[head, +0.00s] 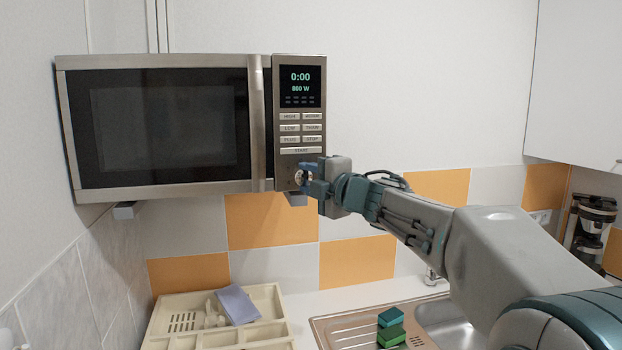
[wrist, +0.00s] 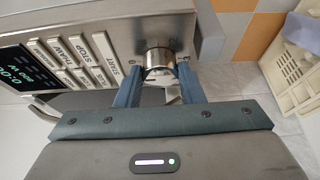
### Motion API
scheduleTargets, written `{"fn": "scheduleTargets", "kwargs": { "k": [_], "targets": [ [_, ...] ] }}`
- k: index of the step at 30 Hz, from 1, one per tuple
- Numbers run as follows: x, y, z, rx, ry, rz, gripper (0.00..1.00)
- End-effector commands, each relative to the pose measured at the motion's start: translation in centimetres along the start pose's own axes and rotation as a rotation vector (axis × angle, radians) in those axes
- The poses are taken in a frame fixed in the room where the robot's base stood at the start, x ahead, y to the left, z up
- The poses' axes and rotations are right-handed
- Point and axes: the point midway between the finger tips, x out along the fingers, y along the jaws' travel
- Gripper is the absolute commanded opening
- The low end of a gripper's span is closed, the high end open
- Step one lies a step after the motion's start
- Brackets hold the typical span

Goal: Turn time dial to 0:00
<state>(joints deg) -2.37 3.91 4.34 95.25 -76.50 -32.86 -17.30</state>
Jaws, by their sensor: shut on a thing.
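The microwave (head: 160,130) is mounted on the wall at the left, with its door shut. The time dial (wrist: 159,57) is a round metal knob low on the control panel, below the buttons. My gripper (head: 310,178) is at the dial in the head view and hides part of it. In the wrist view, my gripper's two fingers (wrist: 157,80) are shut on the dial, one on each side.
A cream tray (head: 160,322) with a blue-grey item (head: 237,305) sits on the counter below. A sink (head: 455,325) with green and teal sponges (head: 391,328) is at the right. A coffee maker (head: 590,225) stands far right. The microwave's door handle (head: 257,120) is left of the panel.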

Motion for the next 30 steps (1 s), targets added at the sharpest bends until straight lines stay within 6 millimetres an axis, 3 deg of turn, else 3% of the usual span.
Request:
{"fn": "scheduleTargets", "kwargs": {
  "k": [3,4,6,19,23,30],
  "targets": [
    [0.0,0.0,0.0,-0.002,0.0,-0.001,0.12],
    [0.0,0.0,0.0,-0.002,0.0,-0.001,0.37],
    [0.0,0.0,0.0,-0.002,0.0,-0.001,0.56],
    [-1.0,0.0,0.1,-0.003,-0.002,0.001,0.56],
    [-3.0,-0.1,0.0,-0.002,-0.003,0.002,0.56],
    [-8.3,-0.2,0.0,-0.003,-0.003,0.002,0.56]
  ]
}}
